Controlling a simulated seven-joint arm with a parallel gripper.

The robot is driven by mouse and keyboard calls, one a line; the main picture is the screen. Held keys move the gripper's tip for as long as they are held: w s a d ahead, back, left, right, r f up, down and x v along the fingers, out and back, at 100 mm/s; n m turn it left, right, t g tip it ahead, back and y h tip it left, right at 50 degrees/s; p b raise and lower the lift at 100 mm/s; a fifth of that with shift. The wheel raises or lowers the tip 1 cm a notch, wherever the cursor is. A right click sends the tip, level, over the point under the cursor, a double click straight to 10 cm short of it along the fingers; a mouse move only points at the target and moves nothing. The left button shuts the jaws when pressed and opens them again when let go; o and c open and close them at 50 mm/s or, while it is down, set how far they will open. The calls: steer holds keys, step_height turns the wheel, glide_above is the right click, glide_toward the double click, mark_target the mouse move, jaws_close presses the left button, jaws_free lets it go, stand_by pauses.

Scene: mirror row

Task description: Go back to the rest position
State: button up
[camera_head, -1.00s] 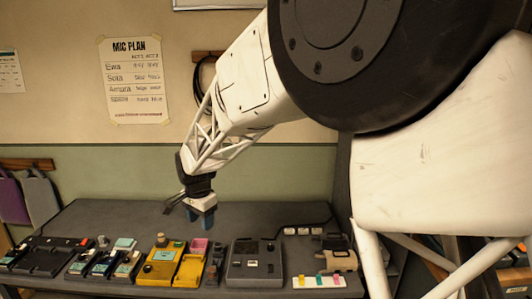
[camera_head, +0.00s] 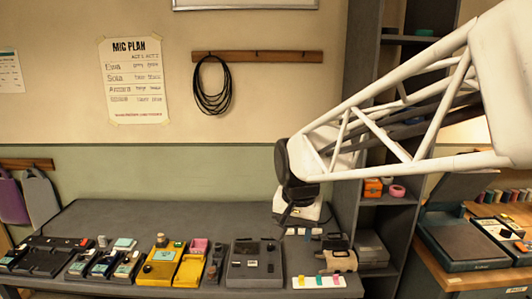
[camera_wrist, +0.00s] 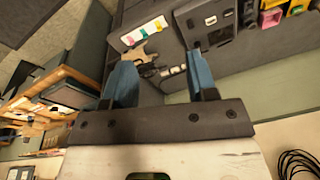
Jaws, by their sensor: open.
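My gripper (camera_wrist: 158,68) is open and empty in the wrist view, with its two blue fingers apart. In the head view the white hand (camera_head: 303,213) hangs in the air over the right part of the dark table (camera_head: 130,215). It is left of the shelf unit and above the table's right-hand items. My arm reaches in from the right side of that view. The fingertips are small and hard to make out there.
Pedals and boxes line the table's front, including a yellow unit (camera_head: 159,268), a grey box (camera_head: 255,262) and a white strip with coloured tabs (camera_head: 318,281). A grey shelf unit (camera_head: 370,120) stands at right. A coiled black cable (camera_head: 211,88) hangs on the wall.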

steer(key=s+d+f+n, duration=0.1)
steer(key=s+d, duration=0.5)
steer(key=s, duration=0.4)
steer(key=s+d+f+n, duration=0.1)
steer(key=s+d+n, duration=0.1)
steer(key=s+d, duration=0.4)
steer(key=s, duration=0.4)
steer(key=shift+f+t+h, duration=0.3)
steer(key=shift+f+t, duration=0.05)
steer(key=shift+t, duration=0.05)
